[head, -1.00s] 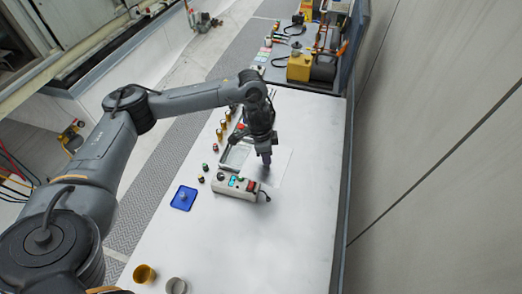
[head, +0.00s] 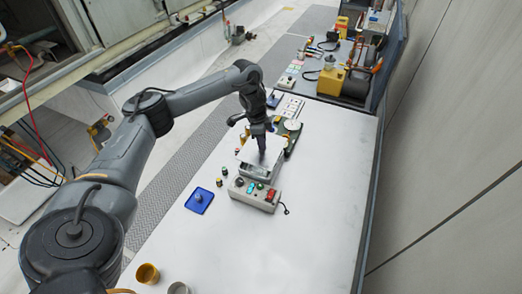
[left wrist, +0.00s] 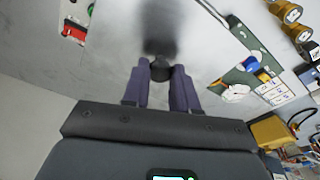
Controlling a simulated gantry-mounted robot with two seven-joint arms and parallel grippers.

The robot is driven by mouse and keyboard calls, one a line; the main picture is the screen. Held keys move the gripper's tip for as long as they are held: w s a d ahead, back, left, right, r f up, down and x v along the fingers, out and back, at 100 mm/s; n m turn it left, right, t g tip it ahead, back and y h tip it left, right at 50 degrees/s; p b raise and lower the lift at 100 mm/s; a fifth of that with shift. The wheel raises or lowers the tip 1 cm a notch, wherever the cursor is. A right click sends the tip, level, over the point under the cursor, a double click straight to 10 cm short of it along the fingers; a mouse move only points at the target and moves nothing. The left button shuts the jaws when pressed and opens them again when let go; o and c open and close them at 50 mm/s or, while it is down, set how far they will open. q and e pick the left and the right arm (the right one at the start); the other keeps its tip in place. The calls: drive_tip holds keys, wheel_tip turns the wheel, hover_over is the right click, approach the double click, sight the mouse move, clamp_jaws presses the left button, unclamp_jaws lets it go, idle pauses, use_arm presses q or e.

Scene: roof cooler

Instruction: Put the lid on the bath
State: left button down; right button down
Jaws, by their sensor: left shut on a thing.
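My left gripper (head: 262,152) points down and is shut on the dark knob of the pale, flat lid (head: 248,156). The left wrist view shows the knob (left wrist: 161,71) between the two fingers, with the lid spread out beyond it. The bath (head: 258,174) is a metal tub behind a grey control box (head: 244,196) with coloured buttons and a small display. The lid is over the bath in the head view, and a strip of the metal tub shows at its near side. I cannot tell whether lid and rim touch. My right gripper is not in view.
A blue square tray (head: 199,200) lies left of the control box. A green board (head: 293,128) is close behind the lid. A brass cup (head: 147,273) and a grey cup (head: 178,288) stand at the near edge. The table's near right is clear.

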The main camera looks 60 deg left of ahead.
use_arm(q)
drive_tip(key=shift+a+f, duration=0.25)
drive_tip(key=shift+f, duration=0.05)
wheel_tip(320, 180, down, 4)
drive_tip(key=b, duration=0.2)
drive_tip(key=shift+r+b, duration=0.15)
drive_tip(key=shift+b, duration=0.15)
drive_tip(key=shift+f, duration=0.55)
drive_tip(key=c, duration=0.9)
unclamp_jaws()
drive_tip(key=shift+r, duration=0.15)
